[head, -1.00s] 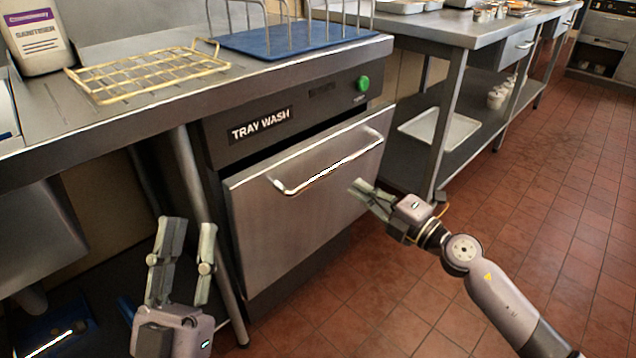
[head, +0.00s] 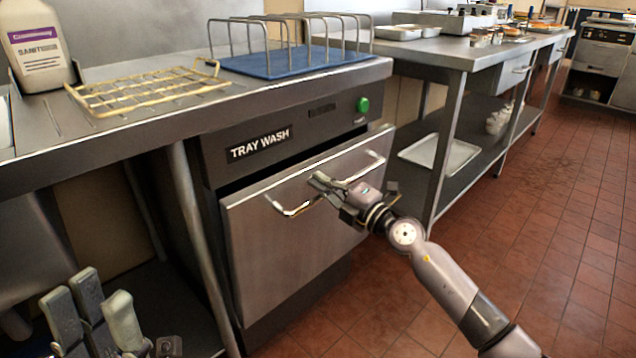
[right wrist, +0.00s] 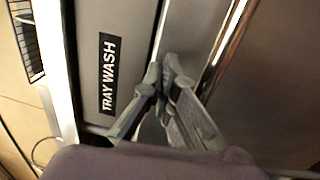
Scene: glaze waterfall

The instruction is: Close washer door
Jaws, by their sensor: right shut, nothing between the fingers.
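The washer door (head: 290,245) is a steel front panel below the "TRAY WASH" label (head: 259,146). Its top edge leans out a little from the machine, with a dark gap behind it. The bar handle (head: 293,210) runs across its upper part. My right gripper (head: 322,184) is shut and empty, in front of the door's upper part and covering the middle of the handle. In the right wrist view its fingertips (right wrist: 166,66) meet between the label and the handle (right wrist: 226,45); contact with the door is unclear. My left gripper (head: 93,308) is open and empty at the lower left, away from the door.
A steel counter (head: 150,128) above holds a yellow wire rack (head: 148,92), a blue tray rack (head: 295,62) and a sanitiser bottle (head: 38,50). A steel table (head: 460,55) with a lower shelf stands at right. The tiled floor (head: 560,220) is clear.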

